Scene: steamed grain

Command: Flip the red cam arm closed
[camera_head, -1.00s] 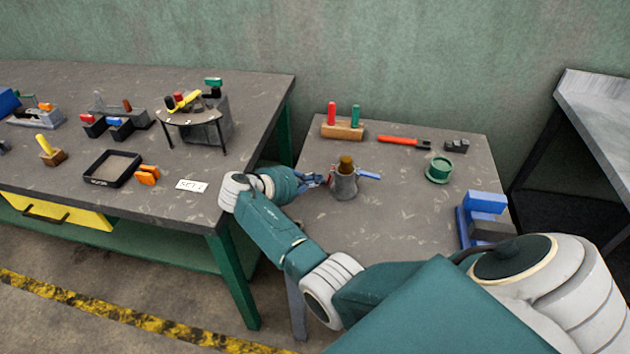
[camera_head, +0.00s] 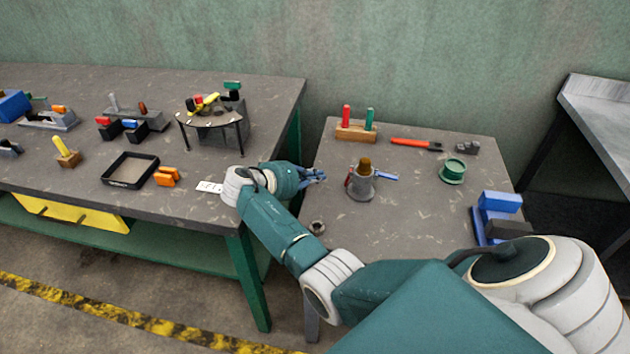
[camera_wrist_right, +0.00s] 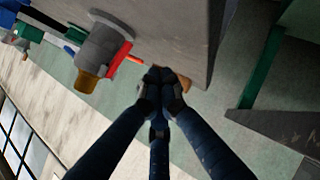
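The grey cam fitting (camera_head: 361,187) with a brown plug (camera_head: 365,164) in its top stands upright on the right-hand table. Its red cam arm (camera_head: 348,181) lies close along the left side of the body, roughly upright. Its blue arm (camera_head: 385,176) sticks out to the right. In the right wrist view the red arm (camera_wrist_right: 120,57) runs along the fitting (camera_wrist_right: 102,46). My right gripper (camera_head: 322,175) is left of the fitting, with a small gap to the red arm. In the wrist view its fingertips (camera_wrist_right: 160,80) meet with nothing between them. My left gripper is out of view.
A wooden block (camera_head: 357,132) with red and green pegs, a red-handled tool (camera_head: 415,144), a green ring (camera_head: 453,171) and a blue fixture (camera_head: 497,215) share the table. A small metal part (camera_head: 317,228) lies near the front. The cluttered left table (camera_head: 262,112) is close to my right arm.

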